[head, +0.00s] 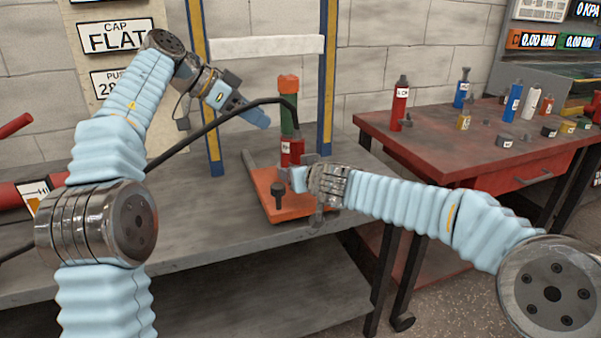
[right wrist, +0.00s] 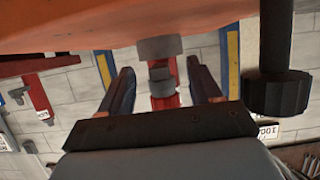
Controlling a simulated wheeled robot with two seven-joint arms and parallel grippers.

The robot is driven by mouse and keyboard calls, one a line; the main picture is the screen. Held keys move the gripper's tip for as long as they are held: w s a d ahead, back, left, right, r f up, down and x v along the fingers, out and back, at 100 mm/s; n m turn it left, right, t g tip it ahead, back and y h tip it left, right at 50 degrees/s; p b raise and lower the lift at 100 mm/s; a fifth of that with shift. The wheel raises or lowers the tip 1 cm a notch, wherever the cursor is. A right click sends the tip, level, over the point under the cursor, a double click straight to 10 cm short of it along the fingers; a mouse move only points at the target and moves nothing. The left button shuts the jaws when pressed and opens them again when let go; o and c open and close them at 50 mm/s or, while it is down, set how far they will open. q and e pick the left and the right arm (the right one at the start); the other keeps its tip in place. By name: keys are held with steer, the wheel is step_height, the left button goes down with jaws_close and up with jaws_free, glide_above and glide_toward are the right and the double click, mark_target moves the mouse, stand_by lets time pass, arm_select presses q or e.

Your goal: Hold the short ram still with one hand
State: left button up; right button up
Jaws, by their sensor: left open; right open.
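A short red ram (head: 297,152) with a small pale label stands upright on the orange base (head: 268,187) in the head view. My right gripper (head: 298,178) is low beside it, open. In the right wrist view the red ram with grey collars (right wrist: 163,75) shows between the two spread dark blue fingers (right wrist: 160,85), with gaps on both sides; whether it lies within their reach I cannot tell. My left gripper (head: 250,113) is open, up and left of the ram, away from it.
A green column with an orange top (head: 288,90) rises behind the ram. A black hose (head: 205,130) arches to it from the left. Blue and yellow posts (head: 327,75) with a white crossbar stand behind. A red table (head: 440,155) with several bottles is at right.

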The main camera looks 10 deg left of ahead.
jaws_close()
stand_by(1.9)
